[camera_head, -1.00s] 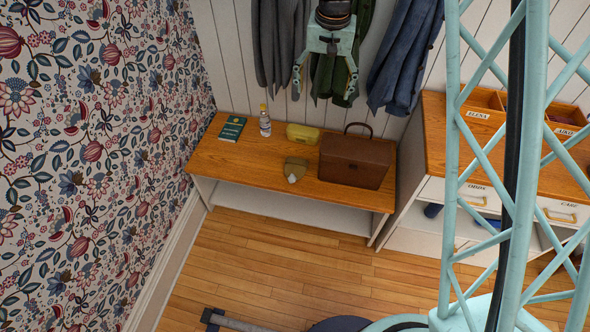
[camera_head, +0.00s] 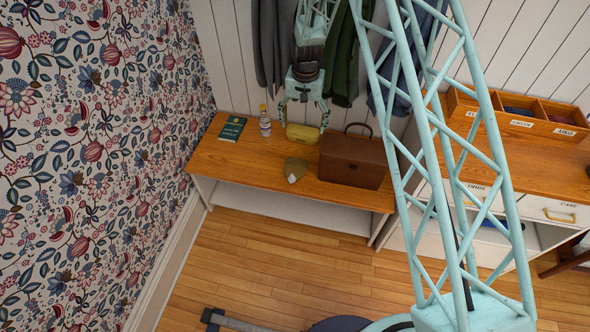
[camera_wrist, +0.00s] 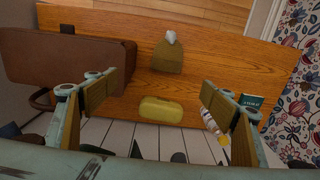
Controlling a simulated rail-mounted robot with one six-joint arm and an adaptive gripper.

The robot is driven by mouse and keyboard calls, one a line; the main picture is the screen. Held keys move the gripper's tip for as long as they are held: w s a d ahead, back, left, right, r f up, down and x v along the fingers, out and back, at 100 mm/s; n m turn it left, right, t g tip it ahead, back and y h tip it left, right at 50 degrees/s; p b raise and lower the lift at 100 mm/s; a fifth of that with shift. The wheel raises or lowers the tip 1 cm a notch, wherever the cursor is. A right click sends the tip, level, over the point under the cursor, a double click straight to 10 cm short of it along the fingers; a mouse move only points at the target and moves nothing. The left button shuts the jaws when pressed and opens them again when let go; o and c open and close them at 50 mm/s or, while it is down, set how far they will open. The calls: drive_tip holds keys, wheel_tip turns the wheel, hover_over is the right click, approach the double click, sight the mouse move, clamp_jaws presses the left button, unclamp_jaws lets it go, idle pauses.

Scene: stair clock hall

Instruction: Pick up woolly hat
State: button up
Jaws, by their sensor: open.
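The woolly hat (camera_head: 296,168) is olive-brown with a pale bobble. It lies flat near the front edge of the wooden bench (camera_head: 240,172), left of the brown bag. In the wrist view the hat (camera_wrist: 167,57) is at the upper middle, bobble away from me, beyond the yellow case. My gripper (camera_head: 304,122) is open and empty above the back of the bench. Its fingers (camera_wrist: 166,100) stand wide apart in the wrist view, with the hat ahead of them, apart and not touched.
A yellow case (camera_head: 302,134), a bottle (camera_head: 265,122) and a green book (camera_head: 232,129) stand along the bench's back. The brown bag (camera_head: 353,160) is close to the hat's right. Coats (camera_head: 272,45) hang behind. The bench around the hat's left is clear.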

hover_over(295, 167)
wheel_tip(295, 167, down, 14)
drive_tip(key=shift+d+r, duration=0.1)
drive_tip(key=shift+r, duration=0.1)
drive_tip(key=shift+f, duration=0.1)
drive_tip(key=shift+w+f+b, duration=0.1)
drive_tip(key=shift+f+b, duration=0.35)
drive_tip(key=shift+f, duration=3.75)
drive_tip(key=shift+f+b, duration=0.5)
drive_tip(key=shift+f, duration=2.1)
drive_tip(key=c, duration=1)
